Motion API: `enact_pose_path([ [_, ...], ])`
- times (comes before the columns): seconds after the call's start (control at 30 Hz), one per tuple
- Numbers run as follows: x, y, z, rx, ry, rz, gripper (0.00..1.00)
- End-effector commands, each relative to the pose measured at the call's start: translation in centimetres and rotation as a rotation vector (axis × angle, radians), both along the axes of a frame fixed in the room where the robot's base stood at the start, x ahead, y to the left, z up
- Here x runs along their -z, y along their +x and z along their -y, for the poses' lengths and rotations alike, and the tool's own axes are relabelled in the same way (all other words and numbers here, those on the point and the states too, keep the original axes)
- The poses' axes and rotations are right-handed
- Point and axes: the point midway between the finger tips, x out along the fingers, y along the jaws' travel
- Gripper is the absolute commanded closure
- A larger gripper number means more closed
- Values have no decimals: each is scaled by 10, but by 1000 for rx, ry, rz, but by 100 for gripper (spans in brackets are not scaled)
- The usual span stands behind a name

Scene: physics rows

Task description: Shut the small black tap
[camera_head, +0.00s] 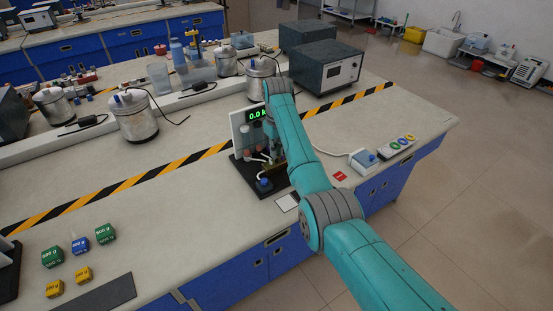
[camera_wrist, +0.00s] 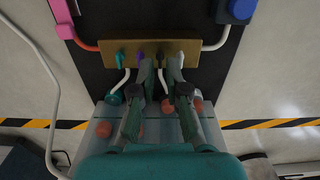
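In the wrist view a brass-coloured manifold (camera_wrist: 203,46) lies across a black base, with several small taps in a row. The small black tap (camera_wrist: 160,57) shows between my fingertips. A green tap (camera_wrist: 122,62) and a purple tap (camera_wrist: 140,54) are to its left, and a whitish tap (camera_wrist: 181,58) is just right of my right finger. My gripper (camera_wrist: 161,68) has its fingers apart, one on each side of the black tap; I cannot tell whether they touch it. In the head view my arm hides most of the gripper and the taps.
A panel with a green display (camera_head: 257,114) stands behind the manifold. White and red tubes run to a pink block (camera_wrist: 62,20) and a blue knob (camera_wrist: 241,9). A grey box (camera_head: 325,68) and metal pots (camera_head: 133,120) stand farther back.

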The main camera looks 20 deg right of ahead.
Motion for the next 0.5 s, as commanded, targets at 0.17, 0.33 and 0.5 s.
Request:
enact_pose_path([
  [0.17,-13,1,0,0,0,2,86],
  [0.33,-25,1,0,0,0,2,86],
  [0.5,-36,0,0,0,0,1,86],
])
